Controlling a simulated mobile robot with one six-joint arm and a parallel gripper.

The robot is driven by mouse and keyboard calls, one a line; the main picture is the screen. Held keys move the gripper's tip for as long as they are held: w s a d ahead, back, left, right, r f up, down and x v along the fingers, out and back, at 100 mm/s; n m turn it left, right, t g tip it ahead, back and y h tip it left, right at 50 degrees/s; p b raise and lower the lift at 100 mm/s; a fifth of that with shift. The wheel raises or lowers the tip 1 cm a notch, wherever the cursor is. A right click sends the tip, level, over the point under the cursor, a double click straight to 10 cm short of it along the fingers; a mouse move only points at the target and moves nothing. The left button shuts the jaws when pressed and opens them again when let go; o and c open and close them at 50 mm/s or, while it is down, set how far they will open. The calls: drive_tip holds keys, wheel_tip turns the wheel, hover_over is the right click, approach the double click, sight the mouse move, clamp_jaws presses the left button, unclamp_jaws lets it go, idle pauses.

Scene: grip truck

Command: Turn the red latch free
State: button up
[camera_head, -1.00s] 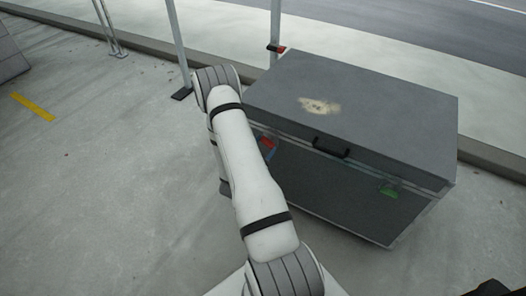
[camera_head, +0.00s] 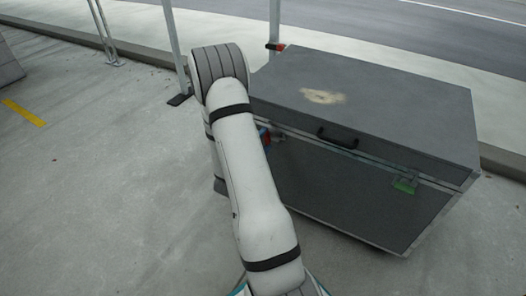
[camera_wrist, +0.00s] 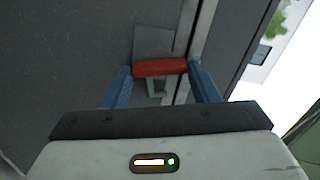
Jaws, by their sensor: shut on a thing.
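The red latch (camera_wrist: 160,67) is on the front of the grey case, at the lid seam, in the wrist view. My gripper (camera_wrist: 162,78) has its two blue fingers on either side of the latch and is shut on it. A grey latch plate (camera_wrist: 153,40) shows beyond the red part. In the head view, my arm covers most of this spot, and only a bit of my blue gripper (camera_head: 264,138) shows beside the case front.
A green latch (camera_head: 405,186) sits at the right of the case front. A black handle (camera_head: 338,138) is in the middle. Metal posts (camera_head: 172,45) stand behind my arm. The concrete floor (camera_head: 100,200) on the left is clear.

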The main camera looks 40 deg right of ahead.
drive_tip(key=shift+s+d+f+m+b, duration=0.1)
drive_tip(key=shift+m+b, duration=0.6)
drive_tip(key=shift+s+f+m+b, duration=0.1)
drive_tip(key=shift+m+b, duration=0.55)
drive_tip(key=shift+m, duration=0.05)
drive_tip(key=shift+r, duration=0.1)
drive_tip(key=o, duration=1)
drive_tip(key=shift+w, duration=0.15)
drive_tip(key=p+v, duration=0.1)
drive_tip(key=v, duration=0.7)
drive_tip(key=shift+p, duration=0.35)
